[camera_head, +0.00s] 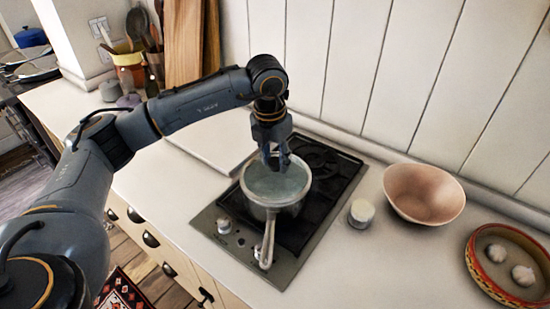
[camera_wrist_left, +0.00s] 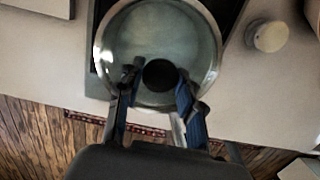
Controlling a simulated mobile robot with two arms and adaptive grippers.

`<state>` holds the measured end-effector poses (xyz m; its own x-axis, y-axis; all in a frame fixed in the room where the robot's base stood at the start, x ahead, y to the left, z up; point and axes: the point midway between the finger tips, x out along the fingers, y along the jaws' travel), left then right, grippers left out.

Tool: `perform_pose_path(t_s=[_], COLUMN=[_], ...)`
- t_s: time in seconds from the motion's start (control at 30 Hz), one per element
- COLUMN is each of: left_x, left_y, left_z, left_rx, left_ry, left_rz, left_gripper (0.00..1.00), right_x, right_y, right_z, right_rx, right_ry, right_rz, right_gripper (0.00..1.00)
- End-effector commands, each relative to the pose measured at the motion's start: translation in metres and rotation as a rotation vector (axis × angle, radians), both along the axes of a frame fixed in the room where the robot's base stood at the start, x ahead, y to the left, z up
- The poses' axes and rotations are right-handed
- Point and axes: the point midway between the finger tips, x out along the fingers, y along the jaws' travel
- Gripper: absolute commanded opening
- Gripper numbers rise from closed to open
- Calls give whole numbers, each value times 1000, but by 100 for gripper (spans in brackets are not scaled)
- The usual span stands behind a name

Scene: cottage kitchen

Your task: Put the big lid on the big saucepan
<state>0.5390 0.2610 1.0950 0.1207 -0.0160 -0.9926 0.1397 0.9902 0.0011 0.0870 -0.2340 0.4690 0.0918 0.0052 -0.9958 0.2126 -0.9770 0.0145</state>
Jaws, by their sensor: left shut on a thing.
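The big saucepan (camera_head: 267,238) stands on the hob, its long handle pointing toward the front. The big lid (camera_head: 278,184), round glass with a metal rim, lies level over the saucepan's mouth. It fills the top of the left wrist view (camera_wrist_left: 135,38), its black knob (camera_wrist_left: 160,75) between my fingers. My left gripper (camera_head: 279,161) points down at the lid's middle and is shut on its knob; its fingers also show in the left wrist view (camera_wrist_left: 157,88). I cannot tell whether the lid's rim touches the pan all round. My right gripper is not in view.
The black hob (camera_head: 318,210) has a steel front strip with knobs. A small white jar (camera_head: 361,212), a pinkish bowl (camera_head: 424,193) and a red-rimmed basket (camera_head: 478,268) stand to its right. A utensil pot (camera_head: 129,66) and wooden boards (camera_head: 184,45) stand at the back left.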

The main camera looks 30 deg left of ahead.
Motion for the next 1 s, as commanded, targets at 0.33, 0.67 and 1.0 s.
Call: perform_pose_path(t_s=[0.33,0.67,1.0], left_x=[0,0,-2], left_y=[0,0,0], left_z=[-7,-8,11], left_rx=[0,0,0], left_ry=[-2,-1,-1], left_rz=[0,0,0], left_gripper=[0,46,46], right_x=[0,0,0], right_y=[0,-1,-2], right_z=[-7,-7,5], right_rx=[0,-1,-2], right_ry=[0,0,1], right_rz=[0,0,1], right_gripper=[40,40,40])
